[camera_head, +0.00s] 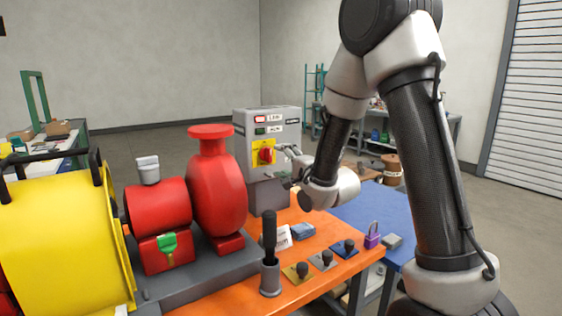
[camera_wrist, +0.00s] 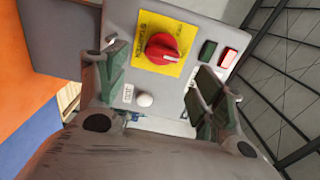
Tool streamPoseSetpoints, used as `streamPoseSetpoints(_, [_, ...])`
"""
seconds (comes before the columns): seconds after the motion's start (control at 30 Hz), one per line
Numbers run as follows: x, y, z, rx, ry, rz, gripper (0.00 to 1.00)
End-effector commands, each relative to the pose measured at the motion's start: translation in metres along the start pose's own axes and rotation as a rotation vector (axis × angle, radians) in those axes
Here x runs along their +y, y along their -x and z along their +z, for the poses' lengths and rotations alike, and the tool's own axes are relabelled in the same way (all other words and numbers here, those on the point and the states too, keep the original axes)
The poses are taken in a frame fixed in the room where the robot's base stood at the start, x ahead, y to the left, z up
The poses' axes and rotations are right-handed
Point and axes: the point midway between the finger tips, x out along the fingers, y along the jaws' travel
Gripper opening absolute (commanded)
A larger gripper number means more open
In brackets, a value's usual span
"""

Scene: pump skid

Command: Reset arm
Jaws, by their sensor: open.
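My arm reaches over the orange table in the head view, bent at the elbow. My gripper (camera_head: 289,166) is in front of the grey control box (camera_head: 285,118). In the wrist view, my gripper (camera_wrist: 157,75) is open, with its two green-grey fingers apart and nothing between them. Beyond the fingertips is the red rotary switch (camera_wrist: 162,49) on a yellow plate (camera_wrist: 188,38). It also shows in the head view as the red switch (camera_head: 267,154). A gap to the switch appears to remain, but its depth is hard to judge.
A blue table (camera_head: 375,208) adjoins at right.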

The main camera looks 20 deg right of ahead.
Motion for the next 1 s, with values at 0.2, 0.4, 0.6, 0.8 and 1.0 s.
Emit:
streamPoseSetpoints(0.2, [0.001,0.0,0.0,0.0,0.039,0.004,0.68])
streamPoseSetpoints(0.4, [0.085,0.017,-0.01,-0.028,0.384,0.364,0.68])
streamPoseSetpoints(0.6, [0.147,0.101,-0.022,-0.252,0.774,0.854,0.68])
streamPoseSetpoints(0.8, [0.119,0.221,-0.023,-0.597,1.009,1.164,0.68])
streamPoseSetpoints(1.0, [0.059,0.337,-0.007,-0.883,1.095,1.263,0.68])
